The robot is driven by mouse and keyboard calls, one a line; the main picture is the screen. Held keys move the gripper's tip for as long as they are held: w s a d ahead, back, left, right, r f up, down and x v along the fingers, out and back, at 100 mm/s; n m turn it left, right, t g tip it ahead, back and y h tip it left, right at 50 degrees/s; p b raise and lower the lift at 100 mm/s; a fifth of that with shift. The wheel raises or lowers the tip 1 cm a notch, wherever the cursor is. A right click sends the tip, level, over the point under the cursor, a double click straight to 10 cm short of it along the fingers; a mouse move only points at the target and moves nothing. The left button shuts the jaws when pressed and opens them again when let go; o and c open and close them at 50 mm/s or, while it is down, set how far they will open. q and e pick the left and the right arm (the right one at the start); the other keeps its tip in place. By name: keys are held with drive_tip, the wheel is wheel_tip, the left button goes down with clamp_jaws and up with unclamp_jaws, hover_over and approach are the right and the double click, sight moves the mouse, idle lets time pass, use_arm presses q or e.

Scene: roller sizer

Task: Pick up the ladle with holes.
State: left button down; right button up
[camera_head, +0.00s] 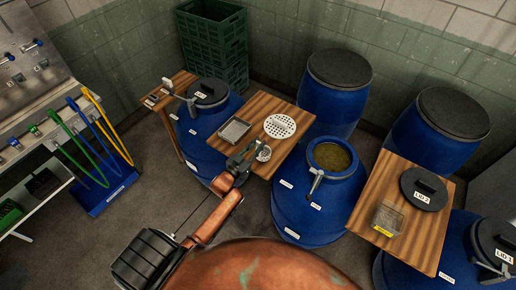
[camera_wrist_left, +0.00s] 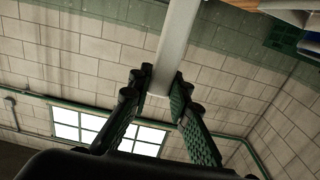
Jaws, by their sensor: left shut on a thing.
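The ladle with holes shows in the head view as a small pale perforated bowl (camera_head: 263,154) near the front edge of the wooden board (camera_head: 260,107). My left gripper (camera_head: 240,165) is just left of the bowl. In the left wrist view its two fingers (camera_wrist_left: 158,98) are shut on a pale grey bar (camera_wrist_left: 177,45), which appears to be the ladle's handle. The gripper covers part of the handle in the head view, and I cannot tell whether the bowl touches the board. My right gripper is not in view.
A larger white perforated disc (camera_head: 280,126) and a shallow metal tray (camera_head: 235,130) lie on the board. An open blue barrel (camera_head: 300,196) stands to the right. Another board (camera_head: 372,192) carries a dark lid (camera_head: 423,189) and a small box (camera_head: 388,218). Green crates (camera_head: 212,40) stand behind.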

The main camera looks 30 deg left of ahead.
use_arm(q)
drive_tip(key=s+d+r, duration=0.2)
drive_tip(key=s+r, duration=0.8)
drive_tip(key=s, duration=0.3)
drive_tip(key=shift+s+d+r+b, duration=0.15)
drive_tip(key=shift+s+d+b, duration=0.2)
drive_tip(key=shift+d, duration=0.05)
